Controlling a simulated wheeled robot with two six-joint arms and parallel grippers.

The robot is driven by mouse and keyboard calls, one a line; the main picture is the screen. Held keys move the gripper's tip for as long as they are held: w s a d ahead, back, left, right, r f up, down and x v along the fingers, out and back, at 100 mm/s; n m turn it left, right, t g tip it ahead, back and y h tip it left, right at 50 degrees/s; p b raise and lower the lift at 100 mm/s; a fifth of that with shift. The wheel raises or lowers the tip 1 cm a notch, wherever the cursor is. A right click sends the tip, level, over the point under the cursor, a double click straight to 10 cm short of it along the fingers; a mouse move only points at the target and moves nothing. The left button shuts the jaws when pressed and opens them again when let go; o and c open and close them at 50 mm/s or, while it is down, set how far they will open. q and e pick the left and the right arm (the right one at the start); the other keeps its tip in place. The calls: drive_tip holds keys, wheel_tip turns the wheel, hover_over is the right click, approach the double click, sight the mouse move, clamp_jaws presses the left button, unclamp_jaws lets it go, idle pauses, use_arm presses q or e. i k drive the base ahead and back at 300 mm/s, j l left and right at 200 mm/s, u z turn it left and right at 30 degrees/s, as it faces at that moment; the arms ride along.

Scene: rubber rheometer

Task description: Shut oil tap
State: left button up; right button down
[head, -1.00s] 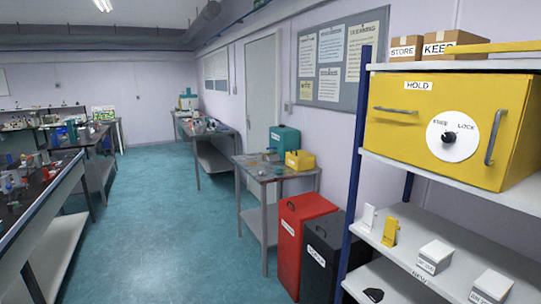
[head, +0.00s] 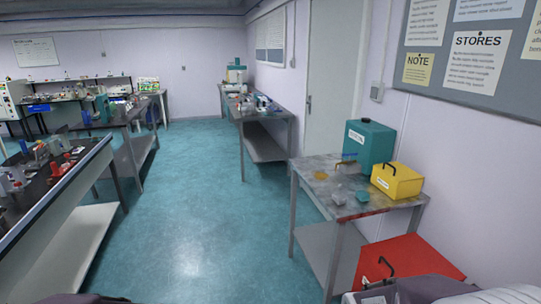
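A teal can (head: 371,143) with a white label stands at the back of a small grey metal table (head: 311,187) on the right side of the aisle. A small tap-like fitting (head: 346,160) shows at the can's lower left. It is too small to tell whether it is open or shut. Neither of my grippers is in view.
A yellow box (head: 397,181) with a black handle stands right of the can. A red bin (head: 420,262) is close by at lower right. Work benches (head: 75,210) line the left. The blue floor (head: 195,215) between is clear.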

sight(350, 156)
drive_tip(key=i+z, duration=0.1)
drive_tip(key=i, duration=0.4)
drive_tip(key=i+j+z, duration=0.1)
drive_tip(key=i, duration=0.4)
drive_tip(key=i+j+z, duration=0.1)
drive_tip(key=i, duration=0.4)
drive_tip(key=i+j+z, duration=0.15)
drive_tip(key=i, duration=0.35)
drive_tip(key=i+j+z, duration=0.1)
drive_tip(key=i+j, duration=0.15)
drive_tip(key=i, duration=0.2)
drive_tip(key=i+j+z, duration=0.2)
drive_tip(key=i, duration=0.15)
drive_tip(key=i+j+z, duration=0.25)
drive_tip(key=i+l, duration=0.05)
